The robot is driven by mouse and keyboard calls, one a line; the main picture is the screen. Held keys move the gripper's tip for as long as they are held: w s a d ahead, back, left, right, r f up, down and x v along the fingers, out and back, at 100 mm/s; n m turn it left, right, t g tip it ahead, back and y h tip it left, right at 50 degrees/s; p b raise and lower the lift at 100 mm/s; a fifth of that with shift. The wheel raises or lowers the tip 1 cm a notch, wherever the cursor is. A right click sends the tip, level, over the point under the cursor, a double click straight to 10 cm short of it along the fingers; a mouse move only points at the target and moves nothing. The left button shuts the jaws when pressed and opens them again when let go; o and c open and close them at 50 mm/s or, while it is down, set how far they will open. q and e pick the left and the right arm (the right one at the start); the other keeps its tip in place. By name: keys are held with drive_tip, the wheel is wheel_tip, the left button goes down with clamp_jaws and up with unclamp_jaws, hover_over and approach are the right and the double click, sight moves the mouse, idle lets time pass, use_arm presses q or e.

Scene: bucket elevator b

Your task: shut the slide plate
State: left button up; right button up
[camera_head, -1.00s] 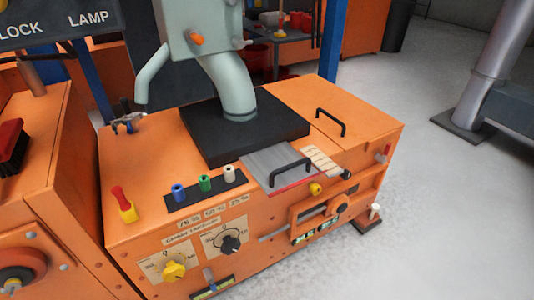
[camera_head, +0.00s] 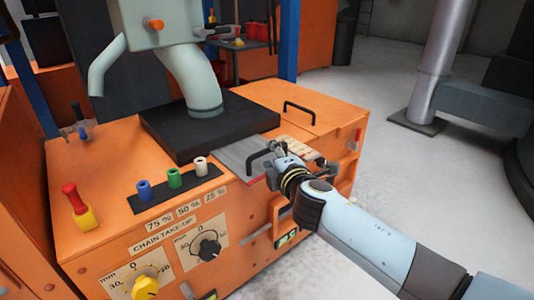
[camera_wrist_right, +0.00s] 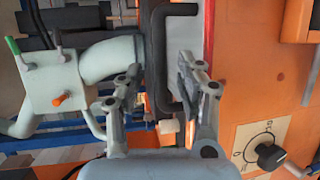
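The slide plate (camera_head: 236,152) is a flat grey plate with a red front edge, sticking out in front of the black base of the grey chute. Its black bar handle (camera_head: 257,158) stands on it near the front edge. My right gripper (camera_head: 283,157) is at the handle's right end and hides part of it. In the right wrist view, the handle (camera_wrist_right: 160,60) passes between the two spread fingers of my right gripper (camera_wrist_right: 163,72). The fingers look apart from the bar; contact cannot be told. My left gripper is not in view.
The chute's black base (camera_head: 208,125) stands behind the plate. A second black handle (camera_head: 299,111) is on the orange top at the right. Blue, green and white knobs (camera_head: 173,178) sit left of the plate. A red and yellow lever (camera_head: 78,207) stands further left.

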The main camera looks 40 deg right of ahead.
sight(270, 152)
drive_tip(key=x, duration=0.4)
drive_tip(key=shift+f, duration=0.1)
clamp_jaws()
idle(0.4)
